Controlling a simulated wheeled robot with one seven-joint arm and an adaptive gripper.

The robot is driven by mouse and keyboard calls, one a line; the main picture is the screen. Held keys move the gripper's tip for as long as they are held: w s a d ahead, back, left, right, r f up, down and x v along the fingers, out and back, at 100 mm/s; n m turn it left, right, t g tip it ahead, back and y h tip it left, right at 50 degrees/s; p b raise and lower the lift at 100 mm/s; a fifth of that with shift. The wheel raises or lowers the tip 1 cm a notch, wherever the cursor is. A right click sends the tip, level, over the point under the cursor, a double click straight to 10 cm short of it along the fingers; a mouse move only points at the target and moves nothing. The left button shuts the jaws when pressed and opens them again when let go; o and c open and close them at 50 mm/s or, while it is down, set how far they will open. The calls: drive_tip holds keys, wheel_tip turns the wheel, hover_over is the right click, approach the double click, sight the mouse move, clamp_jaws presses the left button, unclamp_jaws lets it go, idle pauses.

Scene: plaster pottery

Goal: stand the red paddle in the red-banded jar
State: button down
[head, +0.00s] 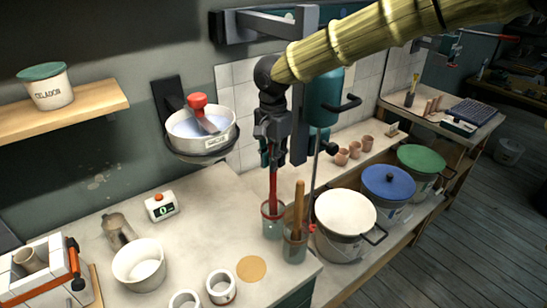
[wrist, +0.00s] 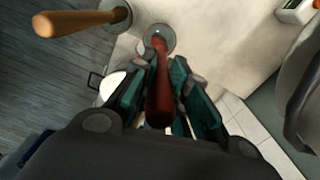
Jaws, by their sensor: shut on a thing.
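My gripper (head: 271,153) is shut on the upper part of the red paddle (head: 273,187) and points down. The paddle is upright, its lower end at the mouth of the red-banded jar (head: 272,228). This jar is greenish and see-through with a red rim, near the counter's front right. In the wrist view, the red paddle (wrist: 161,85) runs between my fingers (wrist: 160,100) toward the round mouth of the jar (wrist: 160,36). How deep the paddle reaches inside, and whether it touches the bottom, I cannot tell.
A similar jar (head: 295,250) with a wooden-handled tool (head: 299,205) stands close at the front right. A white-lidded bucket (head: 345,213) is right of it. A thin-rodded mixer (head: 323,100) hangs behind my gripper.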

drive_tip(key=c, duration=1.3)
unclamp_jaws()
drive_tip(key=shift+r, duration=0.1)
wheel_tip(320, 180, up, 12)
drive_tip(key=shift+f, duration=0.1)
drive_tip(key=shift+d, duration=0.15)
